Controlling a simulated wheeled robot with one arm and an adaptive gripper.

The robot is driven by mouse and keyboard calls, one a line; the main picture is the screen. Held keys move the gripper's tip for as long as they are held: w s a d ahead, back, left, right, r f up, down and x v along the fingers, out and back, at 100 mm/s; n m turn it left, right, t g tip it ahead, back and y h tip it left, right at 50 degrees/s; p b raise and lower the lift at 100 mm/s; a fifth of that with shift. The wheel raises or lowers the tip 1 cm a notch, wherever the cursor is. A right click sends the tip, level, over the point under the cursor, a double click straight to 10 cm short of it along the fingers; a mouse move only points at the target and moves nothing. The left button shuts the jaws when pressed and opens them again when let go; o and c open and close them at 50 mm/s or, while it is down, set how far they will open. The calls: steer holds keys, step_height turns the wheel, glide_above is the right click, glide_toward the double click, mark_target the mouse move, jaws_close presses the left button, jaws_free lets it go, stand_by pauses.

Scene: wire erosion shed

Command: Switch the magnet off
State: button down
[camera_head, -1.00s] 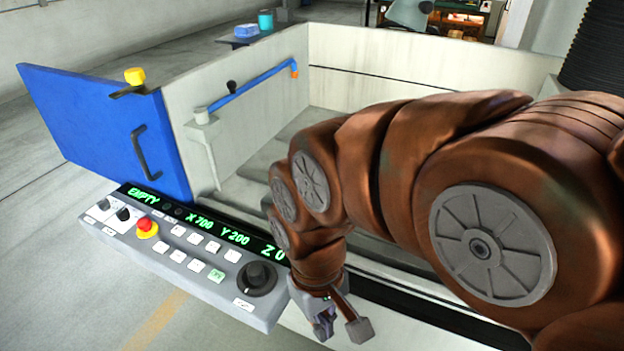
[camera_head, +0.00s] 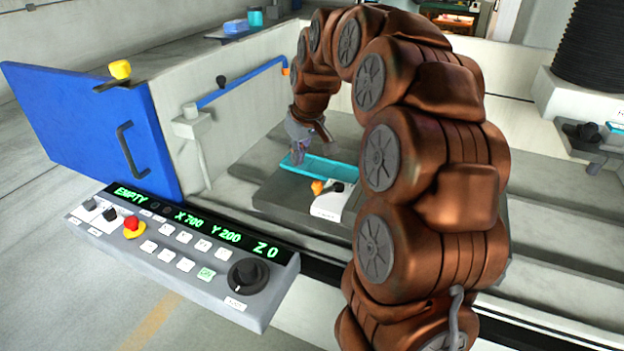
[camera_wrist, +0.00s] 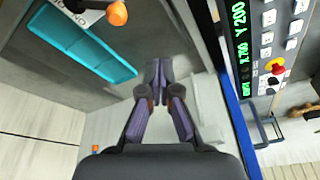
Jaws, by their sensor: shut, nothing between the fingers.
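The magnet is a dark grey block (camera_head: 283,188) inside the machine's tank, with a cyan plate (camera_head: 336,171) on top. A white switch housing (camera_head: 327,208) at its front has a lever with an orange knob (camera_head: 318,187). In the wrist view, the orange knob (camera_wrist: 117,13) and the cyan plate (camera_wrist: 82,42) show at the upper left. My gripper (camera_head: 299,160) is near the cyan plate's left end, behind and left of the knob; I cannot tell whether it touches anything. In the wrist view, my gripper (camera_wrist: 158,74) is shut and empty, apart from the knob. My arm hides the block's right part.
A control panel (camera_head: 175,263) with a red stop button (camera_head: 133,226) stands in front of the tank. A blue door (camera_head: 85,125) stands open at the left. A blue pipe (camera_head: 240,83) runs along the tank's back left wall (camera_head: 165,80). The tank floor at the right is clear.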

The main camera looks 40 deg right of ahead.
mark_target(329, 186)
steer(key=w+d, duration=0.3)
steer(key=d, duration=0.2)
steer(key=shift+d+f+t, duration=0.2)
steer(key=shift+d+t, duration=0.1)
steer(key=shift+d, duration=0.05)
steer(key=p+x, duration=0.2)
steer(key=x, duration=0.7)
steer(key=shift+w+d+f, duration=0.1)
steer(key=shift+f, duration=0.3)
steer(key=shift+s+p, duration=0.45)
steer(key=shift+s, duration=1.05)
steer(key=shift+s+f, duration=0.1)
steer(key=shift+s, duration=0.3)
